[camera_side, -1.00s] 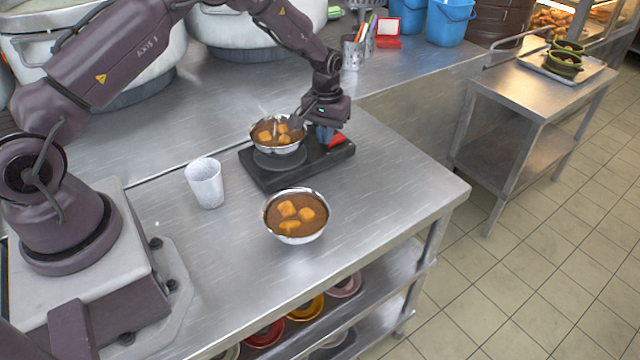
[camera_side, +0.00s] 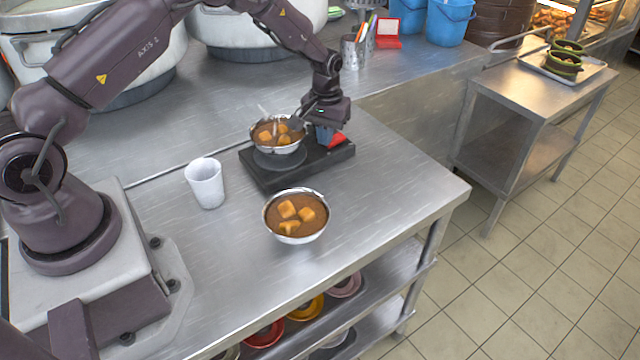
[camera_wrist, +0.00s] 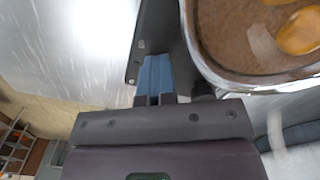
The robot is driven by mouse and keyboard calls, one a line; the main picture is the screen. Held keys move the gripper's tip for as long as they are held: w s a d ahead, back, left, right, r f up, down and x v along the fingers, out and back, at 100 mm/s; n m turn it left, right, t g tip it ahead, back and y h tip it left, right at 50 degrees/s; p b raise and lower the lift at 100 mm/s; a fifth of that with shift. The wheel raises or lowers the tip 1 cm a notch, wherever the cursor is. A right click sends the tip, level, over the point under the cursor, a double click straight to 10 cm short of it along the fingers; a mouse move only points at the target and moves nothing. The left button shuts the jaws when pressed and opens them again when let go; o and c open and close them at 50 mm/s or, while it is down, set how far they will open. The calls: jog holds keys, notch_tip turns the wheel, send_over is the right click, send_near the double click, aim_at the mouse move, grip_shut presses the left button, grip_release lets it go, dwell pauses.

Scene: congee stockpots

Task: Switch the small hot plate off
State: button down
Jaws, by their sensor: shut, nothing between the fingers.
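The small hot plate (camera_side: 265,180) is a flat black unit on the steel bench. A metal bowl of brown stew with orange chunks (camera_side: 277,134) stands on its round burner. A red part (camera_side: 336,140) shows at the plate's right end, beside my gripper (camera_side: 325,138). My gripper is shut and empty, with its blue fingers pointing down at that right end. In the wrist view the blue fingers (camera_wrist: 154,75) are together over the black plate (camera_wrist: 165,35), beside the bowl (camera_wrist: 255,40). Whether the fingertips touch the red part or the plate cannot be told.
A second bowl of stew (camera_side: 296,216) stands in front of the hot plate, and a white cup (camera_side: 206,183) stands to its left. Large pots (camera_side: 90,45) and a pen holder (camera_side: 353,52) are behind. The bench's right front is clear.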

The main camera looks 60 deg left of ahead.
jog(key=shift+w+a, duration=0.1)
notch_tip(320, 180, up, 8)
dwell(0.9)
jog(key=s+d+r+m+t, duration=0.2)
jog(key=s+d+r, duration=0.1)
jog(key=s+r, duration=0.4)
jog(key=s+d+r+m+t, duration=0.1)
jog(key=s+d+r+m, duration=0.1)
jog(key=s+d+r, duration=0.2)
jog(key=s+d+r+m+t, duration=0.2)
jog(key=s+d+r, duration=0.2)
jog(key=s+r, duration=0.7)
jog(key=s, duration=0.7)
jog(key=shift+s+d+t, duration=0.15)
jog(key=shift+s+t, duration=0.15)
jog(key=shift+s, duration=0.05)
